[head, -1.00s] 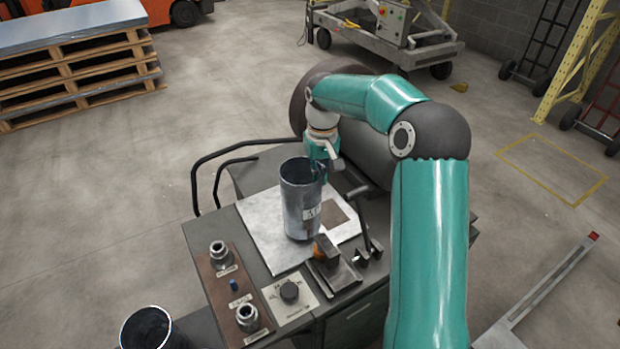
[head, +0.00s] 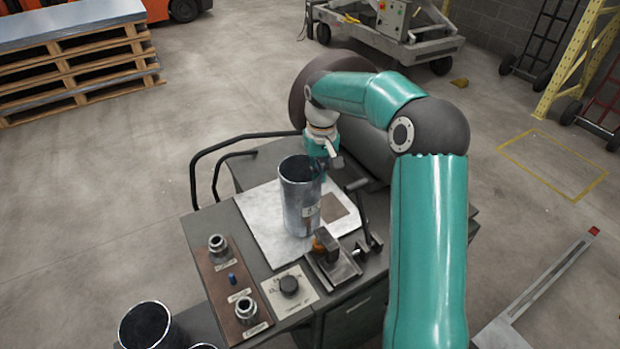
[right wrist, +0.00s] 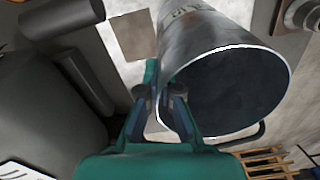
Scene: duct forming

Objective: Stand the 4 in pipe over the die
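The 4 in pipe (head: 298,208) is a grey metal tube with a pale label. It stands upright on a pale sheet on the workbench. In the right wrist view, its open top (right wrist: 235,90) faces the camera. My right gripper (head: 321,172) is at the right far side of the rim. In the right wrist view, its fingers (right wrist: 160,98) lie either side of the near rim edge, with a gap between them. They look parted, but contact with the wall is unclear. I cannot pick out the die; the pipe hides what is under it. My left gripper is out of view.
The pale sheet (head: 262,228) has a dark square (head: 333,207) beside the pipe. A clamp (head: 332,262) with a lever stands in front on the right. A brown board (head: 226,275) with fittings is at front left. Another dark tube (head: 145,325) stands at lower left.

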